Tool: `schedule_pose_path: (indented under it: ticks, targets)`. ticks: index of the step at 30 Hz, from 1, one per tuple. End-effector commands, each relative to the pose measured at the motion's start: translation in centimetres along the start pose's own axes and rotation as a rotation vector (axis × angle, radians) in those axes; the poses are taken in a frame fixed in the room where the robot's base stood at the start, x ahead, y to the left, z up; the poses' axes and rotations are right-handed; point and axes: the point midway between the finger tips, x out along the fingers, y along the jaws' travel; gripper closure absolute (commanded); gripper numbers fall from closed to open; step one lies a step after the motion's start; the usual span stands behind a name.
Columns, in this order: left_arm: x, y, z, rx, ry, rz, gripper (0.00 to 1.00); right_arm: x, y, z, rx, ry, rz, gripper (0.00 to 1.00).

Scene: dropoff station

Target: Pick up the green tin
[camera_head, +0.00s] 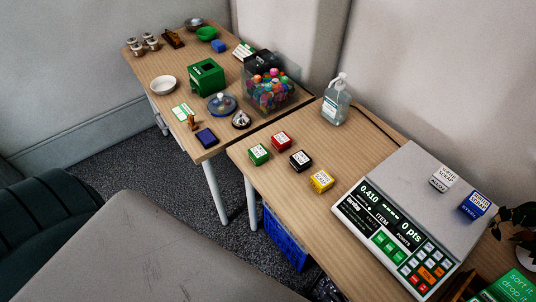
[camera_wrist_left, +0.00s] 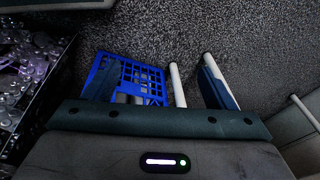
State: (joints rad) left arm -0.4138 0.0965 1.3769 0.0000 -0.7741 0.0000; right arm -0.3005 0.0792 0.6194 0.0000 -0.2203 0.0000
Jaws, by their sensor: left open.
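The green tin (camera_head: 258,154), a small square tin with a white label on top, stands on the near wooden table, close to its left end. A red tin (camera_head: 281,141), a black tin (camera_head: 300,160) and a yellow tin (camera_head: 321,181) stand near it, apart from it. My left gripper (camera_wrist_left: 160,80) is open in the left wrist view, with nothing held between its dark fingers. It faces the carpet and a blue crate, and no tin shows there. Neither gripper can be made out in the head view.
A scale (camera_head: 400,205) bears a white tin (camera_head: 443,177) and a blue tin (camera_head: 474,204). A pump bottle (camera_head: 336,103) stands at the back. The blue crate (camera_head: 285,238) is below the table. Another table (camera_head: 150,65) holds a green box (camera_head: 206,77) and a clear bin (camera_head: 270,93).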

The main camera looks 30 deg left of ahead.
Motion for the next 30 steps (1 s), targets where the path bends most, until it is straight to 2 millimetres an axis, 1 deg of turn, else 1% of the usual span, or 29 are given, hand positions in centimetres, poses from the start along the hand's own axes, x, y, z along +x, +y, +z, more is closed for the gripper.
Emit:
schedule_pose_path:
  ticks: [1,2,3,5,6,8,9,14,15,17,18,21,26,29,30]
  targets:
    - [-1.7,-0.1,-1.5,0.002,0.016,-0.001,0.22,0.2,-0.1,0.0,0.000,0.000,-0.001,0.64]
    - [-2.8,-0.1,-2.4,0.003,0.022,-0.001,0.22,0.3,-0.2,0.0,0.001,0.001,-0.002,0.64]
    - [-4.5,-0.1,-3.6,0.004,0.029,-0.002,0.22,0.4,-0.2,0.0,0.001,0.001,-0.002,0.64]
    - [-7.0,-0.1,-5.1,0.003,0.041,-0.003,0.22,0.5,-0.3,-0.1,0.001,0.002,-0.003,0.64]
    - [-8.6,-0.1,-6.1,0.002,0.047,-0.004,0.22,0.6,-0.3,-0.1,0.001,0.002,-0.003,0.64]
    - [-11.0,-0.2,-7.3,-0.001,0.055,-0.006,0.22,0.7,-0.3,-0.1,0.001,0.002,-0.003,0.64]
    - [-12.5,-0.2,-8.0,-0.005,0.062,-0.008,0.22,0.8,-0.3,-0.1,0.001,0.003,-0.003,0.64]
    - [-17.9,-0.4,-10.6,-0.037,0.080,-0.019,0.22,1.0,-0.3,-0.1,0.001,0.003,-0.002,0.64]
    - [-19.2,-0.5,-11.3,-0.050,0.086,-0.023,0.22,1.1,-0.3,-0.1,0.001,0.003,-0.002,0.64]
    - [-21.2,-0.8,-12.5,-0.082,0.094,-0.033,0.22,1.2,-0.2,-0.1,0.001,0.003,-0.002,0.64]
    - [-22.5,-1.0,-13.4,-0.113,0.098,-0.041,0.22,1.3,-0.2,-0.1,0.001,0.003,-0.001,0.64]
    - [-24.6,-1.6,-15.9,-0.210,0.102,-0.065,0.22,1.4,-0.1,0.0,0.000,0.003,0.000,0.64]
    - [-25.9,-2.7,-19.5,-0.365,0.102,-0.100,0.22,1.5,0.1,0.0,-0.001,0.002,0.002,0.64]
    - [-26.3,-3.4,-22.2,-0.474,0.103,-0.124,0.22,1.5,0.1,0.0,-0.001,0.002,0.003,0.64]
    - [-26.5,-3.6,-23.4,-0.522,0.104,-0.133,0.22,1.5,0.2,0.0,-0.001,0.002,0.003,0.64]
